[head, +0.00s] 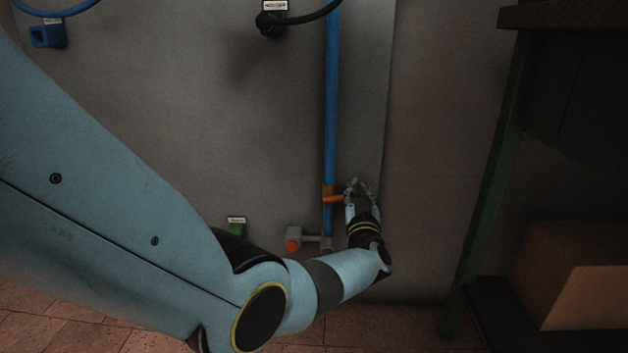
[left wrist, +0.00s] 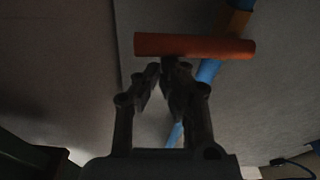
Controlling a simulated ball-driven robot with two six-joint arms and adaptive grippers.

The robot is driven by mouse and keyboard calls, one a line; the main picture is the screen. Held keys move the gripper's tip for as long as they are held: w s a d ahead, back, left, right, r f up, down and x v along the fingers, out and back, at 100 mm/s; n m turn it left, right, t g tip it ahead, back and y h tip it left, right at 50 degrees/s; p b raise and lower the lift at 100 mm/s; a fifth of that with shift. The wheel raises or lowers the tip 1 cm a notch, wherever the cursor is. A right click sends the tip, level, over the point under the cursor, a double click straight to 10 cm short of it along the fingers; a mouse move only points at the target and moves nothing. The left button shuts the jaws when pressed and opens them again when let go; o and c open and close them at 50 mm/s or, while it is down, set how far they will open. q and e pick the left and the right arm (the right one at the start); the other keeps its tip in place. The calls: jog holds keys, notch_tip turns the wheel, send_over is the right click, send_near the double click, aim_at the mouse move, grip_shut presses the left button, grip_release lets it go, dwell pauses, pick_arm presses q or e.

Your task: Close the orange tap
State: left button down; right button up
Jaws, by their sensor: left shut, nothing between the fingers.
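The orange tap handle (head: 333,199) sticks out to the right, across the vertical blue pipe (head: 332,110), at a brass-coloured fitting (head: 328,190). In the left wrist view the handle (left wrist: 195,45) is a short orange bar lying across the picture, with the fitting (left wrist: 237,22) behind its right end. My left gripper (head: 357,183) is shut and empty, just right of the handle's free end. In the left wrist view its fingertips (left wrist: 165,67) meet just below the bar; I cannot tell whether they touch it. My right gripper is not in view.
An orange-ended grey fitting (head: 293,245) and a green box (head: 237,228) sit low on the grey panel. A black connector (head: 270,22) and a blue one (head: 47,35) are higher. A dark green bench (head: 490,190) with a cardboard box (head: 575,280) stands right.

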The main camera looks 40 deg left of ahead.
pick_arm(q)
jog(key=shift+w+d+f, duration=0.1)
jog(key=shift+d+f, duration=0.05)
jog(key=shift+f, duration=0.1)
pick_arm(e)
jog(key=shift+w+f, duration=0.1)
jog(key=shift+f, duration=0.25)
pick_arm(q)
notch_tip(320, 180, up, 5)
jog(key=p, duration=0.4)
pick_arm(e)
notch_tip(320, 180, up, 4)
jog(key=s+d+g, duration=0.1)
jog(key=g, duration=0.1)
pick_arm(q)
jog(key=f+p+v, duration=0.1)
jog(key=p+v, duration=0.1)
jog(key=v, duration=0.7)
jog(key=shift+p, duration=0.3)
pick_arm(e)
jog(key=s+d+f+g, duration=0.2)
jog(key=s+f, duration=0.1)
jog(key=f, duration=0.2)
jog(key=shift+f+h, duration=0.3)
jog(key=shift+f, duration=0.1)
pick_arm(q)
jog(key=shift+f, duration=0.25)
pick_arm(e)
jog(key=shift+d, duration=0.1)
